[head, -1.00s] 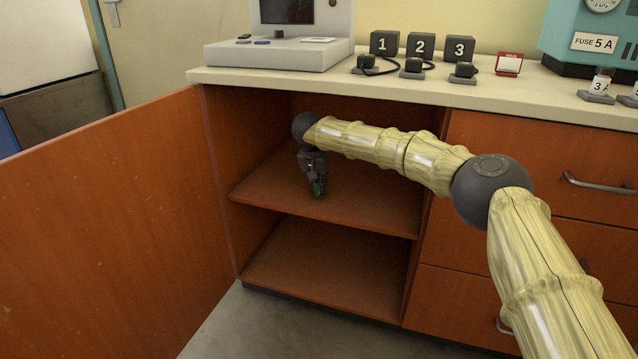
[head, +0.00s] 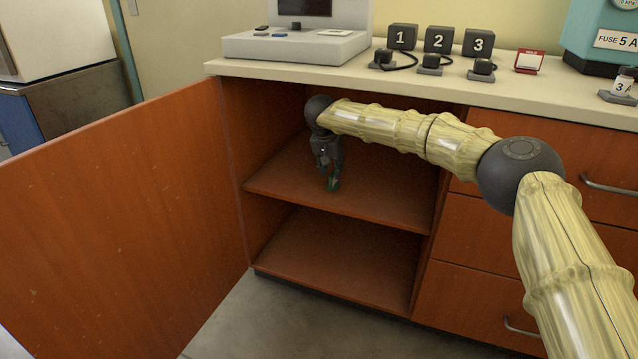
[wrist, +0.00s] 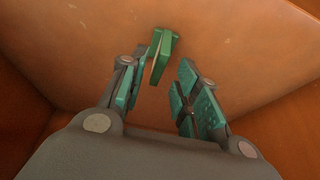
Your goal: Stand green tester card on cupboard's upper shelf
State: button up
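The green tester card (wrist: 164,58) stands on edge on the cupboard's upper shelf (head: 385,199), close beside the left finger in the wrist view. I cannot tell whether it touches that finger. A clear gap lies between the card and the right finger. My gripper (wrist: 172,82) is open, with teal pads, and points down at the shelf. In the head view my gripper (head: 331,184) is inside the cupboard just above the upper shelf, and the card is a small green patch (head: 333,185) at its fingertips, partly hidden.
The cupboard door (head: 120,220) is swung wide open at the left. The lower shelf (head: 340,265) is empty. Drawers (head: 540,210) stand to the right.

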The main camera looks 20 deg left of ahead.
jog(key=s+p, duration=0.4)
jog(key=s, duration=0.7)
jog(key=shift+s+a+f+p, duration=0.15)
jog(key=shift+s+f+p, duration=0.15)
jog(key=shift+s+p, duration=0.05)
